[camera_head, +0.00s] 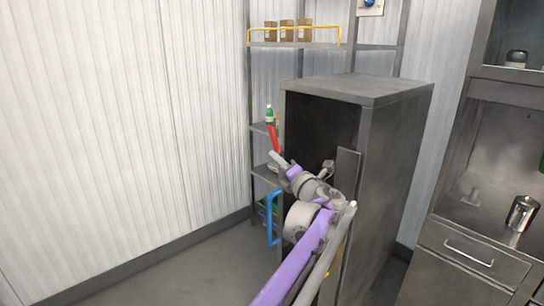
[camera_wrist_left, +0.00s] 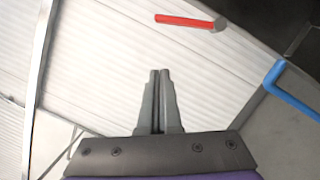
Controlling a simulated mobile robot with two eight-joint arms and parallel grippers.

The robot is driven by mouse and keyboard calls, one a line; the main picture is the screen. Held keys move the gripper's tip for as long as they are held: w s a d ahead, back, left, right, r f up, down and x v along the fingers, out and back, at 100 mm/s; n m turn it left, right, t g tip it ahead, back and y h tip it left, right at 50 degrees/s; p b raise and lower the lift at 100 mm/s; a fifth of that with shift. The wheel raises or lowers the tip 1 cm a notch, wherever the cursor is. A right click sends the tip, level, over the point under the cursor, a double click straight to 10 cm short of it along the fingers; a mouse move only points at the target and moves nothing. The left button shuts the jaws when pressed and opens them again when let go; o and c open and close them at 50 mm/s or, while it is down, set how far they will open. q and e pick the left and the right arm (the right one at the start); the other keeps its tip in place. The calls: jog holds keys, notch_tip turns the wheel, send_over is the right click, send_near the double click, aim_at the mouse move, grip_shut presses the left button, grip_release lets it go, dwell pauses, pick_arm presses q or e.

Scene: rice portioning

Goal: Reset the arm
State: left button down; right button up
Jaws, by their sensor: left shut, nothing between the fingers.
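My left arm rises from the bottom of the head view, with purple and grey links. Its gripper end (camera_head: 279,160) is small there, near the open front of the dark grey cabinet (camera_head: 398,150). In the left wrist view the two grey fingers of my left gripper (camera_wrist_left: 159,74) lie together, with nothing between them. They point at white ribbed wall panels, apart from the things around them. My right gripper is in neither view.
A red-handled tool (camera_wrist_left: 185,20) is beyond the fingertips, and a blue bar (camera_wrist_left: 291,90) is to their right. Behind the cabinet, a shelf rack (camera_head: 295,44) carries brown boxes. A counter (camera_head: 470,235) with a metal canister (camera_head: 522,214) stands at right. Floor at lower left is clear.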

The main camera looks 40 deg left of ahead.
pick_arm(q)
jog(key=shift+w+f, duration=0.1)
jog(key=shift+w, duration=0.1)
jog(key=shift+s, duration=0.1)
jog(key=s+d+f+n+h, duration=0.9)
jog(key=s+d+f+n, duration=0.4)
jog(key=d+f+n, duration=0.3)
jog(key=s+d+f+n+h+p, duration=0.1)
jog(key=s+d+f+n+h, duration=0.8)
jog(key=s+d+f+n, duration=0.5)
jog(key=d+f+n, duration=0.2)
jog(key=d+n, duration=0.1)
jog(key=shift+d+f+h, duration=0.3)
jog(key=shift+d, duration=0.1)
